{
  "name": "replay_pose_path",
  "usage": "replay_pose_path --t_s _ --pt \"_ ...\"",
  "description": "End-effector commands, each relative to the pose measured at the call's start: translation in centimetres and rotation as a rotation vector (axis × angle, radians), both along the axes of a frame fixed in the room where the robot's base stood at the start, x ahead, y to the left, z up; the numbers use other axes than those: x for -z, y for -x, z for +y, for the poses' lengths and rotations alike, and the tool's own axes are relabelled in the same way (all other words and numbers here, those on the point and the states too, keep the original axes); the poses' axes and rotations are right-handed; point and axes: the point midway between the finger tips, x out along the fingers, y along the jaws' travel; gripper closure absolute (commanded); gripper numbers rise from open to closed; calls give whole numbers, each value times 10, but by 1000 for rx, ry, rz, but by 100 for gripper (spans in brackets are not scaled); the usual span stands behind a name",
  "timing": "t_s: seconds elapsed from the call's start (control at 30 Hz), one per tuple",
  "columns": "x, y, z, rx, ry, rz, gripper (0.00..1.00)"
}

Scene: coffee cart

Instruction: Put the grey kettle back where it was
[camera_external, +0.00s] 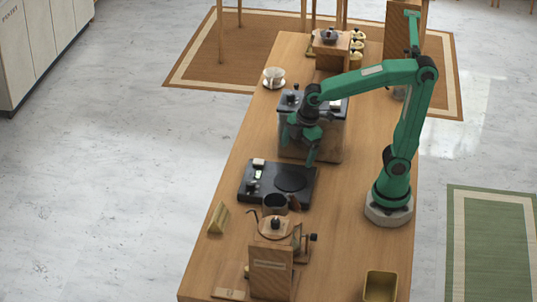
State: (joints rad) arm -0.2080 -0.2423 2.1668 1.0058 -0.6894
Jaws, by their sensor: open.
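My gripper (304,151) is open and empty, pointing down in front of the grey machine (330,112), over the middle of the cart. Whether it touches the machine, I cannot tell.
A black hot plate (262,190) with a round burner lies below my gripper, and a dark jug (275,204) stands at its near edge. A yellow bin (380,286) stands near right. The cart's right middle is mostly clear.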

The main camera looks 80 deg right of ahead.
Motion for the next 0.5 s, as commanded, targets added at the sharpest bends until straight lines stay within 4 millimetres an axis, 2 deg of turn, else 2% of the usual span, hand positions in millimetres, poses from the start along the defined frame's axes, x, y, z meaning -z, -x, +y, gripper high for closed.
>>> replay_pose_path --t_s 0.23,0.5 --pt "-13 37 -33 354 -93 -105 7" --pt "-13 72 -57 697 -206 -203 7"
